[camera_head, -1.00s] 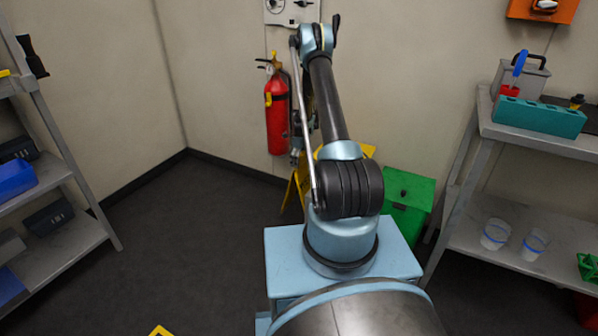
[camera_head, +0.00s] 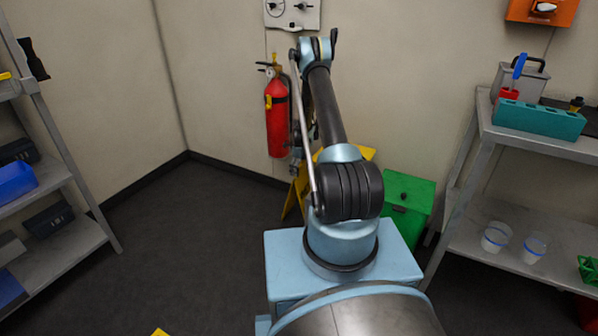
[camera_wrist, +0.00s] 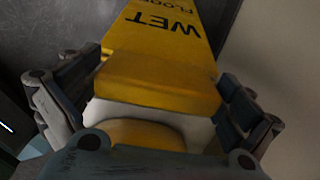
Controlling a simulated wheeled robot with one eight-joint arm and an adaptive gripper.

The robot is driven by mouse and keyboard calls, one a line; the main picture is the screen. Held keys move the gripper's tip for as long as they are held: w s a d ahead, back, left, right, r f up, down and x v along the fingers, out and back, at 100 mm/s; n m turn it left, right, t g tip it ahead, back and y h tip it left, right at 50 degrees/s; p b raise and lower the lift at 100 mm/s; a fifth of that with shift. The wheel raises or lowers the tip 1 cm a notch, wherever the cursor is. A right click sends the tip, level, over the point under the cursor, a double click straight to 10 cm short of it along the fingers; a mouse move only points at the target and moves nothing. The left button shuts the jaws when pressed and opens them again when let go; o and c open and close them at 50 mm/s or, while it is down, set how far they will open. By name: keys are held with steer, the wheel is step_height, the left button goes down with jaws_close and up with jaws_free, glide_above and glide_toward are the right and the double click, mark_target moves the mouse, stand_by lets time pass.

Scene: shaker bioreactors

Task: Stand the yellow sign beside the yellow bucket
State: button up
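The yellow sign, with the words WET FLOOR, fills the middle of the wrist view (camera_wrist: 160,75). My gripper (camera_wrist: 160,95) has one finger against each side edge of the sign's top, and appears shut on it. A white part and another yellow part show below the sign's top edge. In the head view my arm hides most of the sign; its yellow leg (camera_head: 292,200) shows left of the arm. I cannot identify a yellow bucket; a small yellow patch (camera_head: 160,332) is cut off at the bottom edge of the head view.
A green bin (camera_head: 407,200) stands right of my arm. A red fire extinguisher (camera_head: 278,120) hangs on the wall behind. A left shelf (camera_head: 65,245) and a right shelf (camera_head: 475,225) flank the room. The dark floor at left of centre is clear.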

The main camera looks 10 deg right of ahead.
step_height(320, 180, up, 12)
steer(key=shift+r, duration=0.25)
steer(key=s+r+n, duration=0.3)
steer(key=s+r, duration=0.1)
steer(key=r, duration=0.5)
steer(key=s+r+n, duration=0.3)
steer(key=s+r, duration=0.2)
steer(key=r, duration=0.4)
steer(key=s+r+n+t, duration=0.1)
steer(key=s+r+n, duration=0.5)
steer(key=s+r, duration=0.75)
steer(key=s+n, duration=0.9)
steer(key=s, duration=1.7)
steer(key=s+f+n+t, duration=0.1)
steer(key=s+f+n, duration=0.3)
steer(key=s, duration=0.4)
steer(key=shift+a+f, duration=0.25)
steer(key=shift+f, duration=0.3)
steer(key=shift+s, duration=0.1)
